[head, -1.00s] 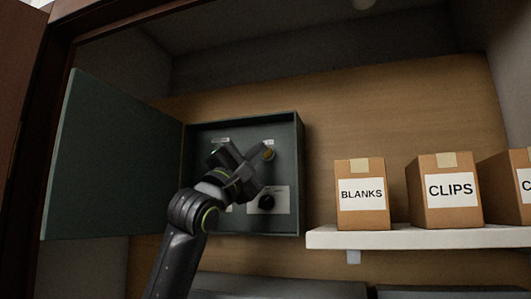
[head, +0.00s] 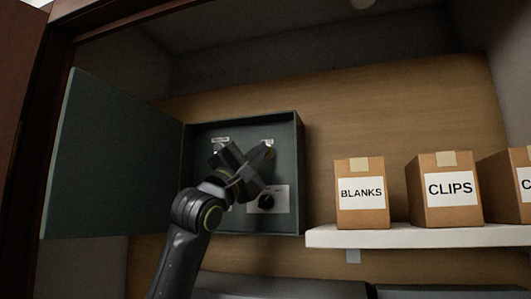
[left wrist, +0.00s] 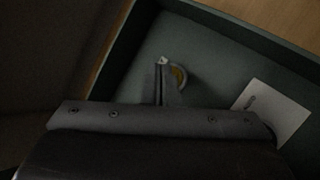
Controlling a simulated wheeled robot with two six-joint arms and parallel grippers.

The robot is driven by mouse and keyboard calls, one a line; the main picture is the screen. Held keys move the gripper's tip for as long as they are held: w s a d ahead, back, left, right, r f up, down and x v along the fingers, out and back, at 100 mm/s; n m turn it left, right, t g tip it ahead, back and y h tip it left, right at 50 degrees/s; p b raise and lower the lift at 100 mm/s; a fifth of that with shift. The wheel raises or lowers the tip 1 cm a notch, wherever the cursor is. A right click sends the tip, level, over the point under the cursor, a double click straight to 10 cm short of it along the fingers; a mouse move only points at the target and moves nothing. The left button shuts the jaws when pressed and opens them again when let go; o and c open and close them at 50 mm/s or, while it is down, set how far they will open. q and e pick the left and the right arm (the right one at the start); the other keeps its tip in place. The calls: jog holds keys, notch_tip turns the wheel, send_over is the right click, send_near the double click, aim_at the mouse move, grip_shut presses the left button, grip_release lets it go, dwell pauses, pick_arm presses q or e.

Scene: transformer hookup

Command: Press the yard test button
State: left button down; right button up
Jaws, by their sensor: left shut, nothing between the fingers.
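An open dark green box (head: 299,170) hangs on the wooden back wall. My left gripper (head: 266,151) is shut and empty, in front of the box's inner panel at upper right. In the head view the gripper hides most of that button, just below a small label (head: 267,142). A black knob (head: 266,202) sits on a white plate (head: 282,200) below; the plate (left wrist: 272,112) also shows in the left wrist view. My right gripper is out of view.
The box's door (head: 112,155) stands open to the left. A white shelf (head: 420,237) to the right holds cardboard boxes marked BLANKS (head: 361,194) and CLIPS (head: 447,190), and a third box cut off by the edge. Another small label (head: 220,139) is at the panel's upper left.

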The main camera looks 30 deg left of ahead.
pick_arm(q)
jog(key=shift+w+a, duration=0.1)
jog(key=shift+w, duration=0.25)
dwell(0.7)
jog(key=shift+s, duration=0.1)
jog(key=shift+s+d+b, duration=0.2)
jog(key=shift+s+b, duration=0.45)
jog(key=shift+b, duration=0.1)
jog(key=shift+h, duration=0.3)
jog(key=s+b, duration=0.1)
jog(key=s, duration=0.1)
jog(key=s+d+b, duration=0.1)
jog(key=s+b, duration=0.1)
jog(key=s, duration=0.1)
jog(key=shift+b, duration=0.3)
jog(key=shift+w, duration=0.1)
dwell(0.5)
